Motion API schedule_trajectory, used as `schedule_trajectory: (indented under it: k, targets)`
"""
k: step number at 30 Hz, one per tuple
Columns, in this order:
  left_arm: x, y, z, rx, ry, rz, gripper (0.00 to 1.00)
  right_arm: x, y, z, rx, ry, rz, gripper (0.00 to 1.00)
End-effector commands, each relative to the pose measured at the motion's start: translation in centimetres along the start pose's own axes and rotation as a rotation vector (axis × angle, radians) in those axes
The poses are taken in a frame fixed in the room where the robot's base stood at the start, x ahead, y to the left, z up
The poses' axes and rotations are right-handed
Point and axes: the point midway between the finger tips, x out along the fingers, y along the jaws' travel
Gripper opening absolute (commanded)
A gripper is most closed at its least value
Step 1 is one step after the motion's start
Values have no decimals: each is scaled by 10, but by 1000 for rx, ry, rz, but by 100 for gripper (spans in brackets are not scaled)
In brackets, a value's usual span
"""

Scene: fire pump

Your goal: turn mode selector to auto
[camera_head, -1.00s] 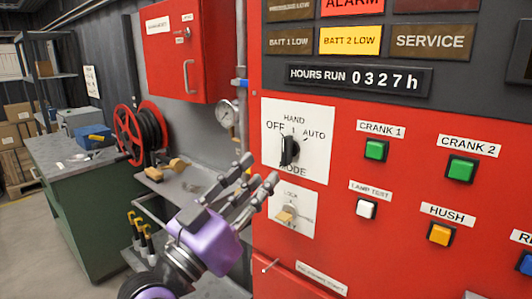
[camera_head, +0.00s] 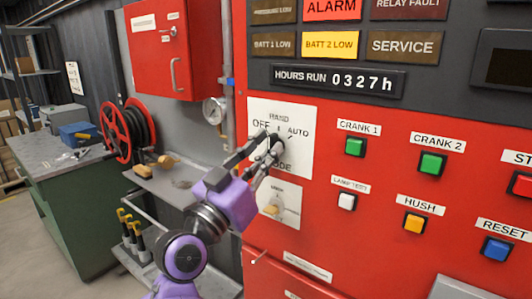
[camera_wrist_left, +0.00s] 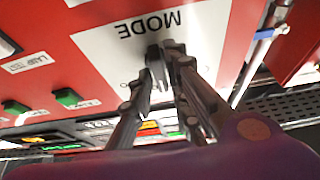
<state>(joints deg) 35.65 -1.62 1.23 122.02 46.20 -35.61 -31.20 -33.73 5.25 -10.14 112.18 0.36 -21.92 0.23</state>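The mode selector is a black knob (camera_head: 279,141) on a white plate marked HAND, OFF and AUTO, on the red panel (camera_head: 330,235). My left gripper (camera_head: 272,143) is at the selector, its fingers partly covering the knob and the plate. In the left wrist view the knob (camera_wrist_left: 156,66) sits between the fingertips (camera_wrist_left: 158,62), close to both. Whether they press on it I cannot tell. Where the knob points is hard to read behind the fingers. My right gripper is out of view.
Below the selector is a key switch (camera_head: 271,208) on its own plate. Crank, lamp test and hush buttons (camera_head: 414,223) are to the right. A pressure gauge (camera_head: 214,110) and a red wall box (camera_head: 172,50) are to the left, above a grey shelf.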

Motion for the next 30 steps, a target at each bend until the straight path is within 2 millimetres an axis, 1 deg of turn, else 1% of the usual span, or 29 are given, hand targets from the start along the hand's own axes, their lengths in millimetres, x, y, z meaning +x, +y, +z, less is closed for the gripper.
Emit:
schedule_trajectory:
  k: [1,2,3,11,16,23,30]
  targets:
    - [0,0,0,0,0,0,5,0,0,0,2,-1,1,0]
    - [0,0,0,0,0,0,1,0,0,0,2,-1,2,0]
    - [0,0,0,0,0,0,0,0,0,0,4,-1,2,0]
    - [0,0,0,8,-1,4,0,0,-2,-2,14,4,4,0]
    - [0,0,2,52,-3,22,0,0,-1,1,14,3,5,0]
    - [-1,-2,4,189,-6,78,0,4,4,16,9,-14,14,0]
    - [-1,-3,4,389,-6,160,0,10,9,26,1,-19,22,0]
